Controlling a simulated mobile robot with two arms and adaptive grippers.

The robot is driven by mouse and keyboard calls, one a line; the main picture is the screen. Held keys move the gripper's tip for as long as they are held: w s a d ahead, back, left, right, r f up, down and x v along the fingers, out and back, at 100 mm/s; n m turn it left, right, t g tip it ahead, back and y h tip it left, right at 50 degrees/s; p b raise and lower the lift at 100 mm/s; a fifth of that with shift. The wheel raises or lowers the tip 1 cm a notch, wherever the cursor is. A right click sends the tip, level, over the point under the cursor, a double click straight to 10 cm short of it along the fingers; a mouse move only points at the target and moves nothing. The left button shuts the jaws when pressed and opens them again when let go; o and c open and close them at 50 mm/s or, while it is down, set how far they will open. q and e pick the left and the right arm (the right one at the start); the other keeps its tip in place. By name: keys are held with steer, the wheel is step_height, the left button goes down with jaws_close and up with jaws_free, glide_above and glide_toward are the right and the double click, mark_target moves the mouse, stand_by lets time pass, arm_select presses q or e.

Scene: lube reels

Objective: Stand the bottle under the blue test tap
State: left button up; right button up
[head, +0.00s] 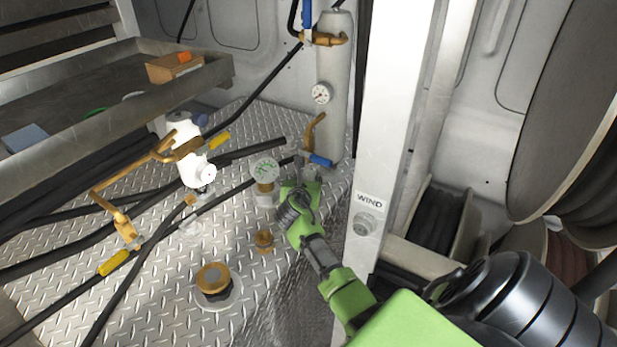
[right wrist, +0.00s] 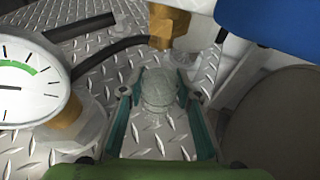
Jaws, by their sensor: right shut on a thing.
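My right gripper (head: 302,188) reaches in low at the foot of the grey cylinder. In the right wrist view its two fingers (right wrist: 158,94) are shut on a clear bottle (right wrist: 158,88), a see-through round shape between them. In the head view the bottle is too small and hidden to make out well. The test tap has a blue handle (head: 320,160), which fills the top right of the right wrist view (right wrist: 270,22). A brass fitting (right wrist: 166,26) shows just beyond the bottle. I cannot tell whether the bottle touches the floor. My left gripper is not in view.
A dial gauge (head: 265,169) stands close left of the gripper. A grey cylinder (head: 333,100) and a white post marked WIND (head: 385,120) rise behind and to the right. Black hoses (head: 60,265) and brass caps (head: 213,278) are on the tread-plate floor.

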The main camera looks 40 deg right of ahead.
steer(key=shift+f, duration=0.3)
steer(key=o, duration=1)
steer(key=shift+r, duration=0.15)
steer(key=shift+r, duration=0.25)
steer(key=v, duration=1.2)
steer(key=shift+f, duration=0.1)
